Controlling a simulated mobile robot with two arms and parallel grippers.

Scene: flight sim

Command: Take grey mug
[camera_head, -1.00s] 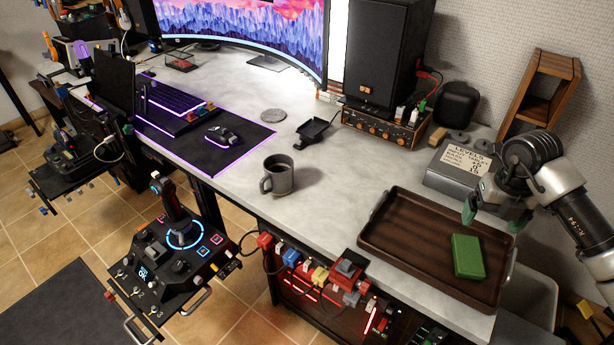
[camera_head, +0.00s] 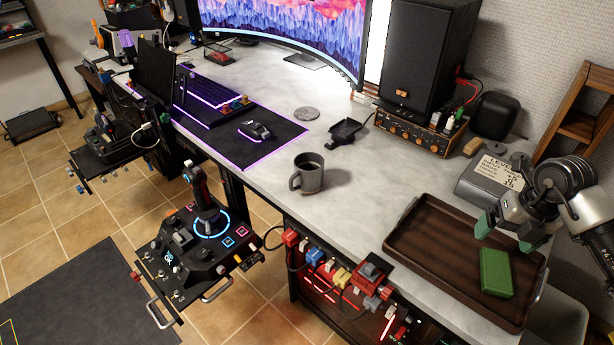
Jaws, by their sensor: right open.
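The grey mug (camera_head: 310,176) stands upright on the light grey desk (camera_head: 270,163), near its front edge. Its handle points to the left and toward the front. My right gripper (camera_head: 506,238) is at the right, above the far part of the brown tray, with its green-tipped fingers apart and nothing between them. It is well to the right of the mug, with the tray between. My left gripper is not in view.
The brown tray (camera_head: 415,251) holds a green block (camera_head: 496,272). A mouse (camera_head: 255,130) is on the mat to the left. A joystick panel (camera_head: 190,245) sits in front of the desk. Desk surface around the mug is clear.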

